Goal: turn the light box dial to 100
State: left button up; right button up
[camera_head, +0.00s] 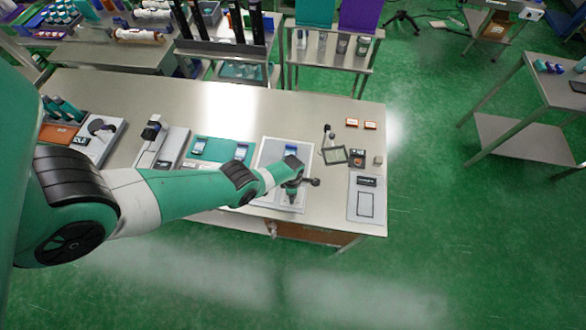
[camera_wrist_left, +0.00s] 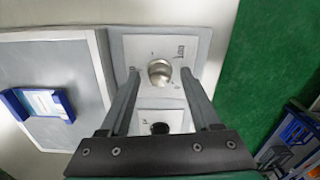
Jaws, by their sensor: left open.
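I cannot tell which mark the knob points to. My left gripper (camera_wrist_left: 160,78) is open, with one finger on each side of the dial in the picture; contact is not clear. In the head view the gripper (camera_head: 292,196) hides the dial. My right gripper is not in view.
A blue-framed item (camera_wrist_left: 40,103) lies on the light box.

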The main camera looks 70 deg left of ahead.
pick_arm(q)
jog(key=shift+f, duration=0.1)
grip_shut()
dwell(0.3)
